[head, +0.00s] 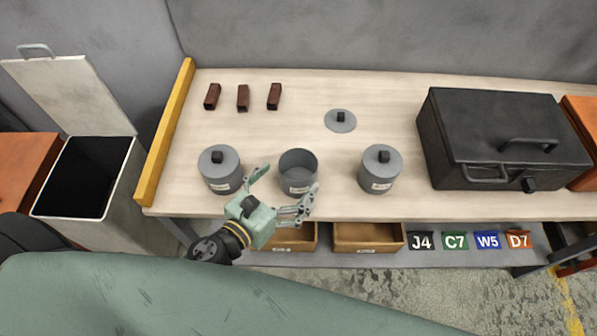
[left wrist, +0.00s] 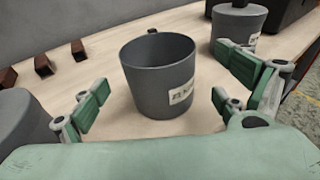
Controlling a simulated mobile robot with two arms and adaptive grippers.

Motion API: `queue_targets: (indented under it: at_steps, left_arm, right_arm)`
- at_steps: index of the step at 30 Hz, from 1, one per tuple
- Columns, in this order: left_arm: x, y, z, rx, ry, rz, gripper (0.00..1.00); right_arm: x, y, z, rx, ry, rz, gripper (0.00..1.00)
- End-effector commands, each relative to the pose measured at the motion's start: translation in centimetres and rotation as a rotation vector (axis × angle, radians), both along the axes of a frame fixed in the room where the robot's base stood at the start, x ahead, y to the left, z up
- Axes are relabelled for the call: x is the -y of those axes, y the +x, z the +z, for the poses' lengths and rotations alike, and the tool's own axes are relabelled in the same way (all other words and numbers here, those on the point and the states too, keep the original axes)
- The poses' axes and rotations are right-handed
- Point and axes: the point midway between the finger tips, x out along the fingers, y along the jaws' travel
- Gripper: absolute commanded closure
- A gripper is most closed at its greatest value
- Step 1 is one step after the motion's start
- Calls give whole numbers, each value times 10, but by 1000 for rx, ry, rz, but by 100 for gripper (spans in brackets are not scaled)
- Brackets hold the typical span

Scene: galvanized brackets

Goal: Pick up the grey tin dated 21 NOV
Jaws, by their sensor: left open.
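Three grey tins with pale labels stand in a row on the bench; I cannot read the dates. The left tin (head: 221,183) and right tin (head: 378,182) have lids with black knobs. The middle tin (head: 298,184) is open and looks empty. My left gripper (head: 288,184) is open and empty, its fingers spread at the near side of the middle tin. In the left wrist view, the middle tin (left wrist: 158,85) stands upright between and beyond the open fingers. Its label faces right, tilted and too blurred to read. My right gripper is out of view.
A loose grey lid (head: 340,125) lies behind the tins on the bench (head: 300,90). Several dark red blocks (head: 243,98) lie at the back left. A black case (head: 500,135) stands right. A yellow edge rail (head: 165,135) bounds the left side. Wooden drawers (head: 368,237) sit below.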

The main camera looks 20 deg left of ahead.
Motion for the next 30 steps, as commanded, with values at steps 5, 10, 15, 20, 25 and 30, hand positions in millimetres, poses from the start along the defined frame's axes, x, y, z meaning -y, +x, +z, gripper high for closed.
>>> queue_targets:
  at_steps: [5,10,15,20,25,30]
  left_arm:
    - [7,26,-6,3,-2,1,8]
    - [12,39,-10,0,-2,0,8]
    - [13,41,-12,-1,-2,0,8]
    - [13,41,-12,-1,-2,0,14]
    - [12,41,-12,0,-1,0,29]
    - [12,41,-12,0,-1,0,44]
  right_arm:
    - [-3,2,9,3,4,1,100]
    - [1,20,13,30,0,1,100]
    - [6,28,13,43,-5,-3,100]
    - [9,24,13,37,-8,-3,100]
    - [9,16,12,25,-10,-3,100]
    - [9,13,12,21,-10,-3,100]
